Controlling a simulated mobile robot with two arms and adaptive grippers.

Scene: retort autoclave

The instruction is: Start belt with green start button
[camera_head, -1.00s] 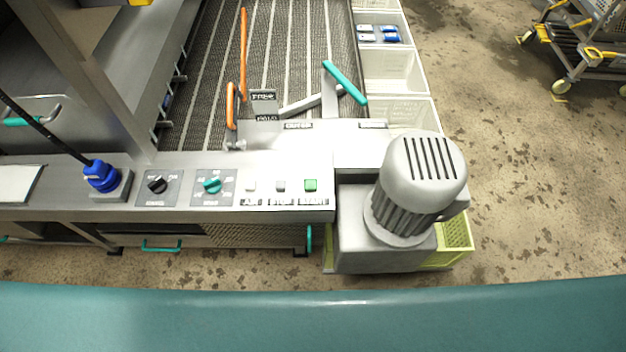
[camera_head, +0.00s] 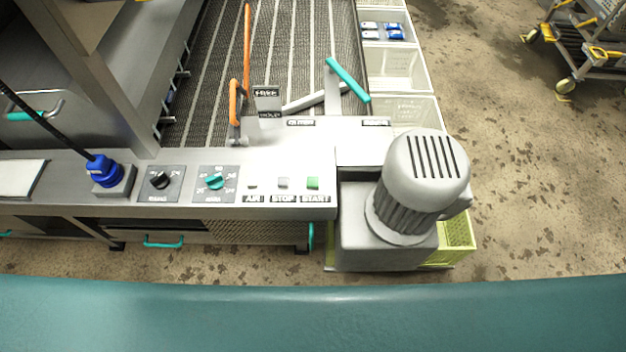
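The green start button (camera_head: 313,183) sits at the right end of the steel control panel (camera_head: 262,163), above a START label. A grey stop button (camera_head: 283,183) and a smaller air button (camera_head: 253,184) are to its left. The conveyor belt (camera_head: 290,55), dark with pale lengthwise strips, lies behind the panel. Neither of my grippers shows in the head view, and nothing touches the start button.
A large grey motor (camera_head: 420,180) stands just right of the panel. A teal-handled lever (camera_head: 347,80) and an orange lever (camera_head: 246,60) rise behind the buttons. White bins (camera_head: 397,68) line the belt's right side.

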